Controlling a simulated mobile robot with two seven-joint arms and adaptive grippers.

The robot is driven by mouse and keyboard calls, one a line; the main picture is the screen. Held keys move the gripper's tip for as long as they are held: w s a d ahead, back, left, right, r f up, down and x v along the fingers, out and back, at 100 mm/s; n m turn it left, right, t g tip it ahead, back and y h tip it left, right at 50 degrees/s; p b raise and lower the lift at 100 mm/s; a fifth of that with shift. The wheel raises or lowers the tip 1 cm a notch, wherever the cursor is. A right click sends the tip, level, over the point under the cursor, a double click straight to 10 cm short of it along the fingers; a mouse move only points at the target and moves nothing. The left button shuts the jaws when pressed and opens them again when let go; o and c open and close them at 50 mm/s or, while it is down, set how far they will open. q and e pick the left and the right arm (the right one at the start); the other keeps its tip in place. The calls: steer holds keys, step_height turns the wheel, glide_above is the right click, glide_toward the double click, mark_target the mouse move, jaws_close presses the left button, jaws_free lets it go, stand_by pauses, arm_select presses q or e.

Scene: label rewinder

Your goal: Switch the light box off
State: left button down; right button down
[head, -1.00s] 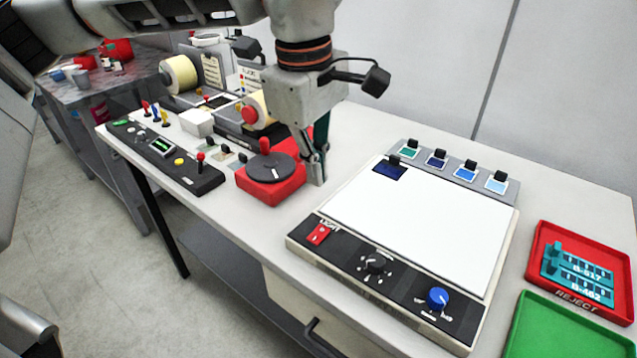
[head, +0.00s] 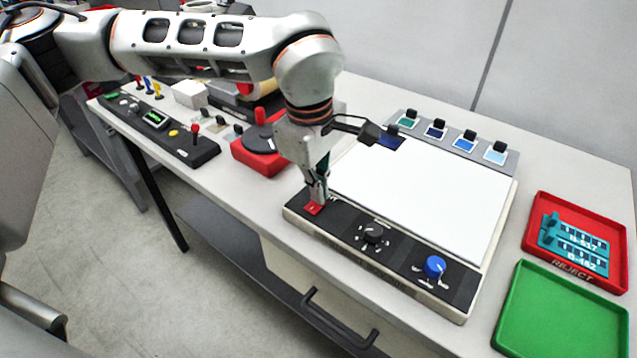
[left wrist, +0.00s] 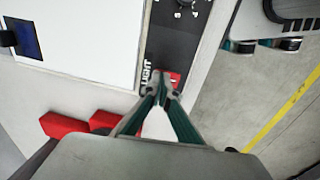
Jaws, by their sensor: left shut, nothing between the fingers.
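The light box (head: 420,200) lies on the table with a bright white panel and a black control strip along its front edge. Its red rocker switch (head: 312,209) is at the left end of the strip, beside the printed word LIGHT. My left gripper (head: 318,198) is shut and empty, pointing down with its fingertips at the red switch. In the left wrist view the fingertips (left wrist: 161,98) cover part of the red switch (left wrist: 174,78). I cannot tell whether they touch it. My right gripper is not in view.
A black knob (head: 373,233) and a blue knob (head: 434,266) sit on the same strip. Colour swatches with black clips (head: 464,143) stand behind the panel. A red reject tray (head: 545,205) and a green tray (head: 560,315) are at right. A red turntable base (head: 262,160) is at left.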

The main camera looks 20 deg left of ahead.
arm_select(q)
steer(key=shift+w+g+p, duration=0.15)
steer(key=shift+g+p, duration=0.45)
steer(key=shift+p, duration=0.15)
steer(key=shift+f+g+y, duration=0.25)
steer(key=shift+g+y, duration=0.05)
steer(key=shift+f, duration=0.1)
steer(key=shift+s+a+r+p, duration=0.1)
steer(key=shift+s+a+p, duration=0.05)
steer(key=shift+s, duration=0.25)
steer(key=shift+s+a+r+p, duration=0.1)
steer(key=shift+s+p, duration=0.05)
steer(key=shift+s, duration=0.2)
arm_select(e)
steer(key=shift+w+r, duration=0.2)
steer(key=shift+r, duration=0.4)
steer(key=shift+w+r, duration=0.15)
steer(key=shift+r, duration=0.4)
